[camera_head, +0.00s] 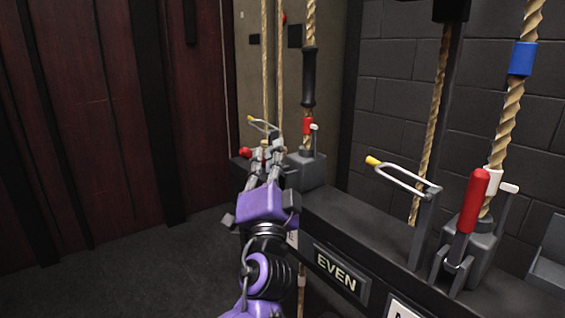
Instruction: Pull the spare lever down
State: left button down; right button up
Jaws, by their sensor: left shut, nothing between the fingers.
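My left gripper (266,158) is shut and empty at the far left end of the black rail. It is beside a lever with a red end (245,153), which my fingers and hand partly cover; I cannot tell whether they touch it. A white label (291,239) below is mostly hidden by my arm, with only a last letter like E showing, so I cannot confirm which lever is the spare one. Another lever with a long red handle (473,200) stands nearly upright at the right. My right gripper is not in view.
The black rail (345,222) carries an EVEN sign (337,270) and wire loops with yellow tips, one at the right (400,175). Several ropes rise through it, one with a blue band (521,58). A dark red curtain (90,120) hangs left; the floor (150,265) there is clear.

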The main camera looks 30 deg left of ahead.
pick_arm(q)
jog(key=s+f+b, duration=0.2)
jog(key=f, duration=0.1)
jog(key=a+f+b, duration=0.1)
jog(key=shift+s+f, duration=0.4)
dwell(0.4)
